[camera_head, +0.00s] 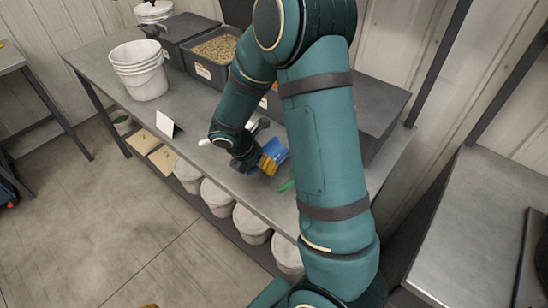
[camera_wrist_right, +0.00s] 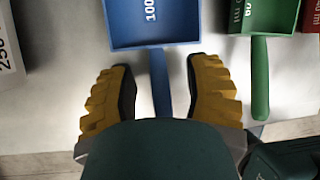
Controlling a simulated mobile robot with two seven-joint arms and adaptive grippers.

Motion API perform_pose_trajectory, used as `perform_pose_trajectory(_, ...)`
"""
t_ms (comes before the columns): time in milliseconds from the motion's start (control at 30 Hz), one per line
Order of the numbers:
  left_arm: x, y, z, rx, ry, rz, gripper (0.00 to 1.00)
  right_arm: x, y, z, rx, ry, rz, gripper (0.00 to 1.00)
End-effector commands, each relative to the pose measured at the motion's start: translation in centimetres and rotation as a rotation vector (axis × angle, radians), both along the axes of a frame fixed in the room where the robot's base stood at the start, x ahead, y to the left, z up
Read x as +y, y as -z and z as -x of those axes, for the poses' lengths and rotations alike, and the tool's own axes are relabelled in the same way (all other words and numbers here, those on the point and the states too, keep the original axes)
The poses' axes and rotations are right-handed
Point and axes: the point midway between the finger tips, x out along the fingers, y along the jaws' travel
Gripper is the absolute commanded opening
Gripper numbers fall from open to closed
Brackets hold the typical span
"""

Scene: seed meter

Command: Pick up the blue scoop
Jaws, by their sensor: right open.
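The blue scoop (camera_wrist_right: 155,35) lies on the metal bench, its bowl beyond my fingertips and its handle pointing back toward my right gripper (camera_wrist_right: 161,72). The gripper is open, with one yellow finger on each side of the blue handle and a visible gap on both sides. In the head view the blue scoop (camera_head: 279,149) shows partly behind the yellow fingers of my right gripper (camera_head: 268,163). A small yellow piece at the bottom edge of the head view looks like a tip of my left gripper (camera_head: 150,305); the rest is out of frame.
A green scoop (camera_wrist_right: 260,70) lies close to the right, with part of a red one (camera_wrist_right: 311,15) beyond. A white card (camera_head: 167,124) and stacked white buckets (camera_head: 140,70) stand left on the bench (camera_head: 200,160). A grain bin (camera_head: 215,48) is behind. Lidded tubs (camera_head: 218,197) sit below.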

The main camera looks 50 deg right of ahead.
Motion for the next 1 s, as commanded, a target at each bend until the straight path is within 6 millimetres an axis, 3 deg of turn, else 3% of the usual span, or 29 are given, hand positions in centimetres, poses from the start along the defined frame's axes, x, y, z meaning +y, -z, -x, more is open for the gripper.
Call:
perform_pose_trajectory(33, 0.0, 0.0, 0.0, 0.000, 0.000, 0.000, 0.47, 0.0, 0.0, 0.0, 0.000, 0.000, 0.000, 0.52)
perform_pose_trajectory(167, 0.0, 0.0, 0.0, 0.000, 0.000, 0.000, 0.47, 0.0, 0.0, 0.0, 0.000, 0.000, 0.000, 0.07)
perform_pose_trajectory(200, 0.0, 0.0, 0.0, 0.000, 0.000, 0.000, 0.47, 0.0, 0.0, 0.0, 0.000, 0.000, 0.000, 0.00)
perform_pose_trajectory(667, 0.0, -0.1, 0.0, -0.001, 0.000, 0.000, 0.47, 0.0, -0.3, 0.0, 0.000, 0.000, 0.000, 0.00)
perform_pose_trajectory(767, 0.0, -0.5, -0.1, -0.002, -0.002, 0.000, 0.47, 0.0, -1.4, 0.0, -0.001, -0.001, 0.001, 0.00)
perform_pose_trajectory(1000, 0.1, -2.0, -0.5, -0.012, -0.009, -0.002, 0.47, 0.0, -6.1, -0.1, -0.004, 0.001, -0.001, 0.00)
